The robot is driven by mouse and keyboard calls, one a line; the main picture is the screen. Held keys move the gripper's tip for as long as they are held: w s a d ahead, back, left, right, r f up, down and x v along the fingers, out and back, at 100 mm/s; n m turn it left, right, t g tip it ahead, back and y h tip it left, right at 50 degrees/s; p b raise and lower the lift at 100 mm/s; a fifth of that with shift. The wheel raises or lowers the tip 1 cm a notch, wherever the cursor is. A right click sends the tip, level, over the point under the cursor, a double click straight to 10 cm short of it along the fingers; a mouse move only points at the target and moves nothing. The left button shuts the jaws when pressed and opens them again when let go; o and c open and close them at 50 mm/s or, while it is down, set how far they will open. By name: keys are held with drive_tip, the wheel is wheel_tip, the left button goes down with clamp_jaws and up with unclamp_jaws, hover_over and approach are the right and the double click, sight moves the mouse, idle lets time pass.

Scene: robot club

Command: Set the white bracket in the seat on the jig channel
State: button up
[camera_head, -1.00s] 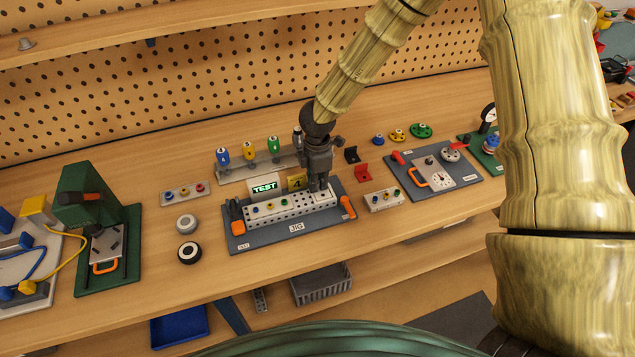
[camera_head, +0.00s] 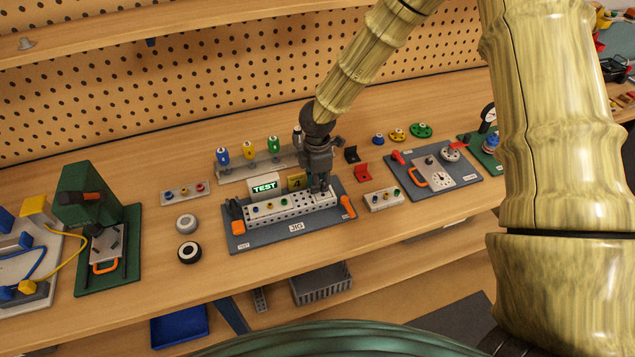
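The jig channel (camera_head: 262,222) is a light perforated bar on a dark base plate labelled JIG (camera_head: 318,228). Several coloured pegs stand on its left and middle part. My gripper (camera_head: 320,187) points down over the right end of the channel, with its fingertips at or just above the channel top. A small pale piece (camera_head: 326,196) shows at the fingertips, possibly the white bracket; its outline blends with the channel. The seat is hidden by the gripper. I cannot tell whether the fingers are closed on the piece.
A TEST sign (camera_head: 265,187) and a yellow card (camera_head: 297,181) stand behind the channel. An orange handle (camera_head: 348,207) is at its right. Red (camera_head: 362,172) and black (camera_head: 352,154) brackets lie to the right, near a peg block (camera_head: 383,200).

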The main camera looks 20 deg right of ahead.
drive_tip(key=shift+r+p, duration=1.7)
drive_tip(key=shift+r, duration=1.05)
drive_tip(key=o, duration=0.6)
drive_tip(key=shift+w, duration=0.1)
drive_tip(key=shift+c, duration=0.2)
